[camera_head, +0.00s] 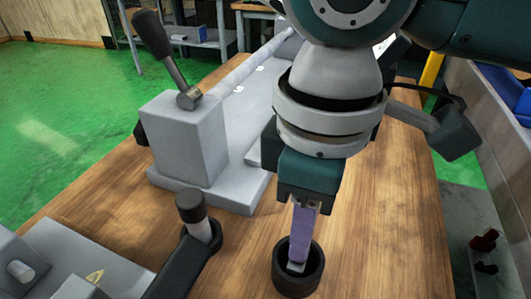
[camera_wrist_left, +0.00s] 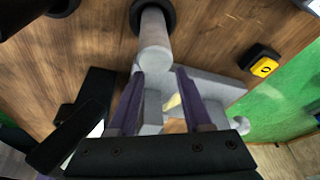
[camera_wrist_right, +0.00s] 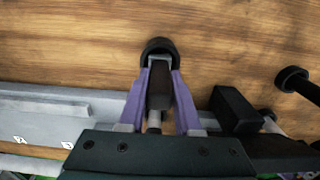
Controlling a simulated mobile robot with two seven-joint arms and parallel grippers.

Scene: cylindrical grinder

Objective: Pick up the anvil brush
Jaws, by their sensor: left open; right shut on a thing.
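My right gripper (camera_head: 299,262) points down at a short black cup (camera_head: 298,282) on the wooden table, with its purple fingers at the cup's mouth. In the right wrist view my right gripper (camera_wrist_right: 160,98) is shut on a dark, narrow piece (camera_wrist_right: 160,82), which I take for the anvil brush. Its far end meets the black round cup (camera_wrist_right: 158,48), and its lower part is hidden. In the left wrist view my left gripper (camera_wrist_left: 158,82) is open, with a pale grey cylinder (camera_wrist_left: 153,45) beyond and between its fingertips. I cannot make out the left gripper in the head view.
A grey machine block (camera_head: 185,135) with a black-knobbed lever (camera_head: 153,38) stands left of my right arm. The table (camera_head: 400,230) is bare to the right. A yellow-marked black box (camera_wrist_left: 262,65) shows in the left wrist view.

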